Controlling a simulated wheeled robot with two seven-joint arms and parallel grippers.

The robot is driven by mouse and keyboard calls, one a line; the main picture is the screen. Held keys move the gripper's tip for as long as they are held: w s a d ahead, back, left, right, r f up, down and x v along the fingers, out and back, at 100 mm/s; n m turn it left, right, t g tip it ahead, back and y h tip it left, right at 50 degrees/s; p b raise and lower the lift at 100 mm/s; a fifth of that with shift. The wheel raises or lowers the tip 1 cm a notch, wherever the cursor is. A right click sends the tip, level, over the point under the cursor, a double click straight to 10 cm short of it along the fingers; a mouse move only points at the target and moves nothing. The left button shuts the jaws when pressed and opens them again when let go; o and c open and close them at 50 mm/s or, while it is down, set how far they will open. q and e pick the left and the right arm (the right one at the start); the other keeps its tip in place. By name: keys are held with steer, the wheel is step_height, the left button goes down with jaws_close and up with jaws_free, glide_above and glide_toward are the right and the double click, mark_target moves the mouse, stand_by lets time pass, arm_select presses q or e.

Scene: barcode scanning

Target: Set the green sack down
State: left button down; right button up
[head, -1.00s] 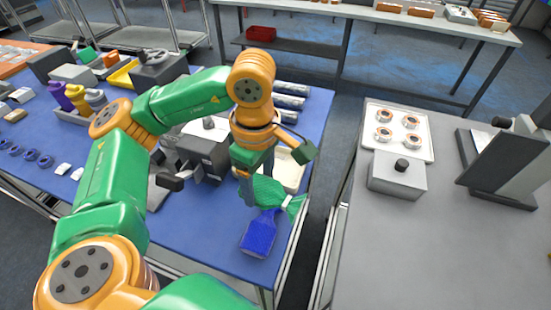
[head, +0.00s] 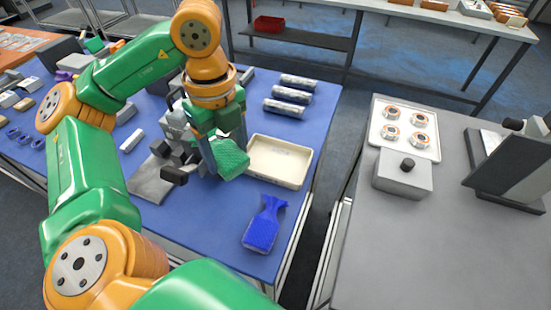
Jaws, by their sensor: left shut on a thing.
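The green sack (head: 232,158) is a mesh bag held at the lower end of my left gripper (head: 217,142). My left gripper is shut on it, with fingers partly hidden by the sack and the wrist. The sack is above the blue table, just left of the cream tray (head: 283,180) and in front of the dark scanner device (head: 180,152). I cannot tell whether the sack touches anything below. My right gripper is not in view.
A blue sack (head: 264,226) lies near the table's front right corner. Several silver cylinders (head: 288,95) lie behind the tray. Across a gap, a grey table (head: 365,255) holds a box (head: 402,176) and a white tray.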

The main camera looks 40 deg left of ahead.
arm_select(q)
steer(key=shift+w+f+n, duration=0.15)
steer(key=shift+w+n, duration=0.1)
steer(key=shift+n, duration=0.05)
steer(key=b, duration=0.2)
glide_above(284, 169)
steer(key=s, duration=0.4)
step_height(284, 169, down, 5)
steer(key=w+f+p, duration=0.1)
steer(key=w+f, duration=0.2)
steer(key=f, duration=0.1)
steer(key=shift+w, duration=0.3)
step_height(284, 169, down, 3)
steer(key=shift+w+r+p, duration=0.1)
steer(key=shift+w+p, duration=0.05)
steer(key=shift+p, duration=0.6)
steer(key=shift+f, duration=0.4)
steer(key=shift+f, duration=0.15)
